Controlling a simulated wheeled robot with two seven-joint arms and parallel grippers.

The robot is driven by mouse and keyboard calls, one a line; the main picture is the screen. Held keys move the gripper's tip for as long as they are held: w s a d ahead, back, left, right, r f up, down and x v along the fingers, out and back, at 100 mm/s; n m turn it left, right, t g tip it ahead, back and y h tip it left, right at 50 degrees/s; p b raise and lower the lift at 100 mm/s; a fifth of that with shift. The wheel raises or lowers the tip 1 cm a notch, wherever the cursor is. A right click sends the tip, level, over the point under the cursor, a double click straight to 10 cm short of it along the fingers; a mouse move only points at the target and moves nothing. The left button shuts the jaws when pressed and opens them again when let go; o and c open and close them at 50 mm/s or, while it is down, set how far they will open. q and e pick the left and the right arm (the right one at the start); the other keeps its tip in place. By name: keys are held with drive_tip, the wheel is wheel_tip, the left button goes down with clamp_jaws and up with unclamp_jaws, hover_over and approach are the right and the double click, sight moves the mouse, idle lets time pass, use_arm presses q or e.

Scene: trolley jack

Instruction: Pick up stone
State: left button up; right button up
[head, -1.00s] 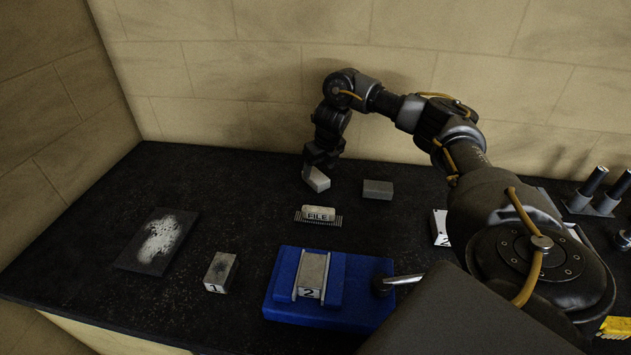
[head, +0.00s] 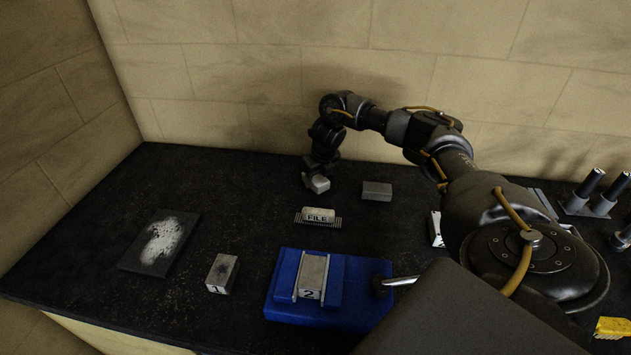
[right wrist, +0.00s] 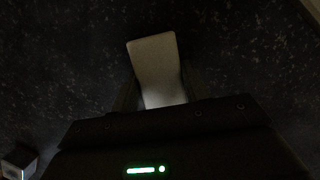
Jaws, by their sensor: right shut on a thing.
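A pale grey stone block (head: 319,184) is between the fingers of my right gripper (head: 312,178), near the back of the table. The right wrist view shows the stone (right wrist: 157,68) as a light block between the two dark fingers (right wrist: 158,92), which are shut on it. I cannot tell whether the stone is clear of the table. Another grey block (head: 377,191) lies to the right of the gripper. A grey block marked 1 (head: 221,273) lies at front left. A block marked 2 (head: 312,276) sits in a blue holder (head: 283,300). My left gripper is not in view.
A pale block labelled FILE (head: 318,215) with a brush-like edge lies in the middle. A dark plate with white powder (head: 160,243) lies at left. Black posts (head: 590,184) stand at far right. The back wall is close behind the arm. The left rear of the table is clear.

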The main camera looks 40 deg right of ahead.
sight(316, 178)
drive_tip(key=shift+c, duration=1)
drive_tip(key=shift+r+b, duration=0.5)
wheel_tip(316, 178, up, 3)
drive_tip(key=shift+a+f+b, duration=0.1)
drive_tip(key=shift+a+b, duration=0.05)
drive_tip(key=shift+b, duration=0.3)
drive_tip(key=s+a+r+p, duration=0.2)
drive_tip(key=s+a+r, duration=0.6)
drive_tip(key=a+r, duration=0.1)
drive_tip(key=shift+s+a+r, duration=0.15)
drive_tip(key=shift+s+a, duration=0.2)
drive_tip(key=shift+a, duration=0.5)
